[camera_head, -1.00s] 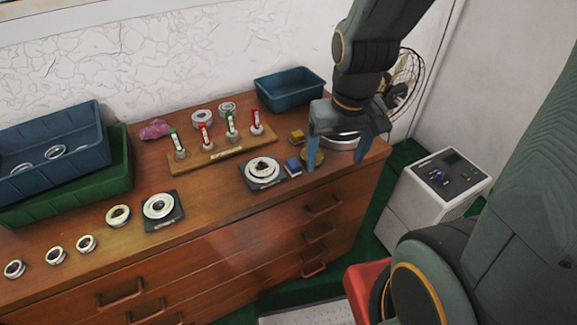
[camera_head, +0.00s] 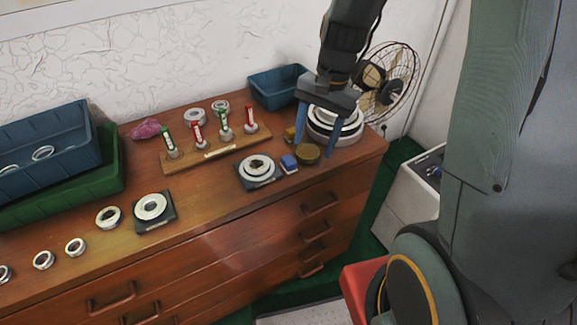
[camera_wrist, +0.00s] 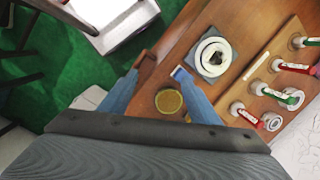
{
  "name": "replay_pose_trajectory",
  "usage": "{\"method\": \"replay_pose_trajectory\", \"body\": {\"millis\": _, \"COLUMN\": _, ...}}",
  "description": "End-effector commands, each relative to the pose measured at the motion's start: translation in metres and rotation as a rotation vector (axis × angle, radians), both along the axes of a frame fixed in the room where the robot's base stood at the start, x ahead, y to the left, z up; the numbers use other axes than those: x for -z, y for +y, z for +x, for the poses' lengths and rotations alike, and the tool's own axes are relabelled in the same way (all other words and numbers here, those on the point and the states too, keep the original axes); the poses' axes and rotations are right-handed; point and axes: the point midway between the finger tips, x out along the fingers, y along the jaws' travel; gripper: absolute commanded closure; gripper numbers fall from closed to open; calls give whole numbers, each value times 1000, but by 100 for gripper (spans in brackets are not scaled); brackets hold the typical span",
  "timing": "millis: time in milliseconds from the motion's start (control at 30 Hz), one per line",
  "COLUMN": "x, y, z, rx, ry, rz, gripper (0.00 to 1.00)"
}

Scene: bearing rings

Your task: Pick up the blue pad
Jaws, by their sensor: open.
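The small blue pad (camera_head: 289,163) lies on the wooden cabinet top, between a bearing on a dark square plate (camera_head: 257,170) and a round brown-yellow tin (camera_head: 307,153). My gripper (camera_head: 314,149) is open and empty above the back right of the top, pointing down over the tin's area. In the wrist view the blue pad (camera_wrist: 180,73) shows at the tip of the right finger, which hides part of it. The tin (camera_wrist: 169,101) shows between the fingers of my gripper (camera_wrist: 163,65). I cannot tell the fingertips' exact height.
A large stack of metal rings (camera_head: 338,124) stands behind the gripper, by a blue bin (camera_head: 279,87). A wooden rack (camera_head: 216,151) with red and green marked posts is to the left. A yellowish block (camera_head: 290,135) sits near the left finger. The cabinet's front edge is close.

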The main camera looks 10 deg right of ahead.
Motion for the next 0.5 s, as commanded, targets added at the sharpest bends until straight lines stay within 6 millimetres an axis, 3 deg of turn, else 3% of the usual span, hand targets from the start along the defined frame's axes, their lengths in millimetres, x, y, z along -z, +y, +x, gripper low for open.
{"method": "replay_pose_trajectory", "body": {"millis": 33, "x": 12, "y": 1, "z": 17, "rx": 107, "ry": 42, "rz": 31, "gripper": 44}}
{"method": "replay_pose_trajectory", "body": {"millis": 200, "x": 30, "y": 8, "z": 55, "rx": 393, "ry": 154, "rz": 117, "gripper": 44}}
{"method": "replay_pose_trajectory", "body": {"millis": 367, "x": 38, "y": 11, "z": 70, "rx": 510, "ry": 206, "rz": 154, "gripper": 44}}
{"method": "replay_pose_trajectory", "body": {"millis": 500, "x": 47, "y": 16, "z": 70, "rx": 525, "ry": 217, "rz": 158, "gripper": 44}}
